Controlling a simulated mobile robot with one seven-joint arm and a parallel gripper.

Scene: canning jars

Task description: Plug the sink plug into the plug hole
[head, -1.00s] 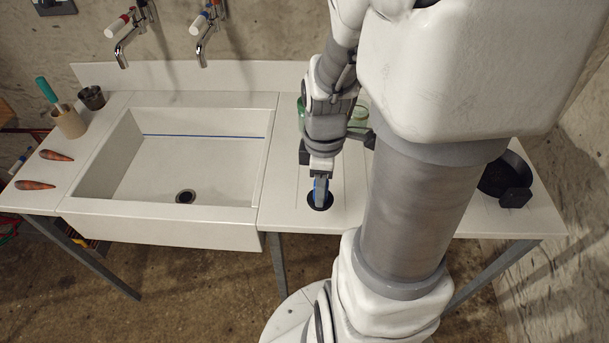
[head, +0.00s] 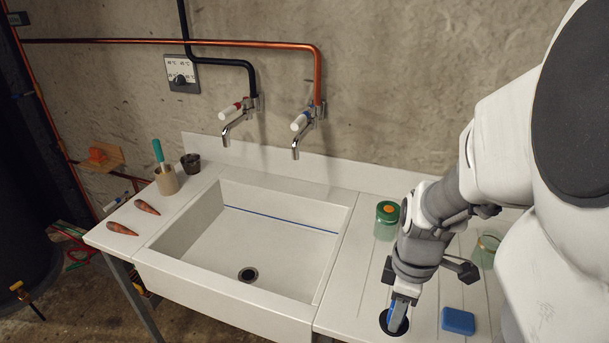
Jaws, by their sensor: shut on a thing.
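My gripper (head: 397,312) points down over the counter to the right of the sink. Its blue-lined fingers are shut on the sink plug (head: 386,323), a dark round disc at or just above the counter top. The fingers cover the plug's middle, and I cannot tell whether it touches the counter. The plug hole (head: 248,274) is a dark round drain with a metallic rim in the floor of the white sink (head: 190,247). The hole is uncovered, and the sink looks empty, with a blue line along its inner back wall.
A blue sponge (head: 458,320) lies right of the plug. Two taps (head: 236,118) (head: 303,128) overhang the sink's back.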

